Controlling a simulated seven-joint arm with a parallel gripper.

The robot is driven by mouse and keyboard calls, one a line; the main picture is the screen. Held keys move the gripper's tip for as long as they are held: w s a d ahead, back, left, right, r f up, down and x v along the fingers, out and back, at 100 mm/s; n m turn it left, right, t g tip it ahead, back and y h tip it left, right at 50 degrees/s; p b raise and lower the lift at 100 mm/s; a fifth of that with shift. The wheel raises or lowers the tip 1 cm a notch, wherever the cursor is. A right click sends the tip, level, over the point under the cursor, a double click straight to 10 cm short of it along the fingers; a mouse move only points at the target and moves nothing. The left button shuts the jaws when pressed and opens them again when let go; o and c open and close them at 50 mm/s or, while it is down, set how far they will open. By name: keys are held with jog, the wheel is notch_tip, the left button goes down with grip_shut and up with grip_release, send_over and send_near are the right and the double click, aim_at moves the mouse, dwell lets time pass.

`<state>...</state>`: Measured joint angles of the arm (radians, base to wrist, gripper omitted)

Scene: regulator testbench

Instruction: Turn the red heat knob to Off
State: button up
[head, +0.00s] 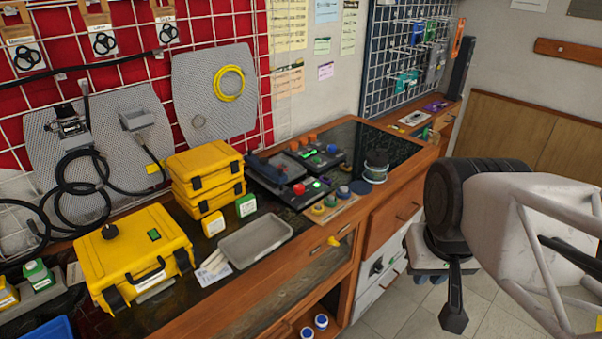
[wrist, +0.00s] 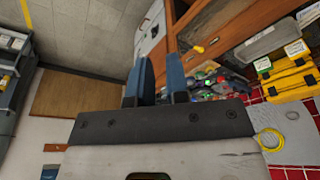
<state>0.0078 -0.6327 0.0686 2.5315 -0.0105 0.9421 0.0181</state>
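The red knob (head: 299,188) sits on a dark unit with a green-lit display on the workbench, in the head view. Its pointer and markings are too small to read. In the wrist view, the bench's cluster of small devices (wrist: 208,82) shows beyond the fingers, but I cannot pick out the red knob there. My gripper (wrist: 159,62) shows two blue fingers with a gap between them and nothing held. It is well away from the knob.
A grey tray (head: 255,239), yellow cases (head: 207,178) and a large yellow case (head: 135,255) stand left of the devices. Coloured knobs on a wooden board (head: 330,207) lie in front. A dark spool (head: 376,165) stands to the right. The floor beside the bench is open.

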jog(key=o, duration=0.5)
jog(key=shift+w+r, duration=0.15)
jog(key=shift+w, duration=0.25)
jog(key=shift+c, duration=0.2)
jog(key=o, duration=0.4)
jog(key=w+a, duration=0.1)
jog(key=w, duration=0.3)
jog(key=w+a+r+m, duration=0.1)
jog(key=w, duration=0.3)
jog(key=w+r+m, duration=0.1)
jog(key=w, duration=0.3)
jog(key=shift+w+a+g, duration=0.25)
jog(key=shift+a+g, duration=0.05)
jog(key=shift+a, duration=0.1)
jog(key=m+g, duration=0.2)
jog(key=m, duration=0.4)
send_over(299, 186)
jog(key=f, duration=1.5)
jog(key=shift+s+d+f, duration=0.2)
jog(key=shift+s+f, duration=0.1)
jog(key=shift+f, duration=0.05)
jog(key=shift+w+a+f+m, duration=0.15)
jog(key=shift+w+f+m, duration=0.05)
jog(key=shift+m, duration=0.1)
jog(key=shift+f, duration=0.1)
jog(key=shift+f, duration=3.8)
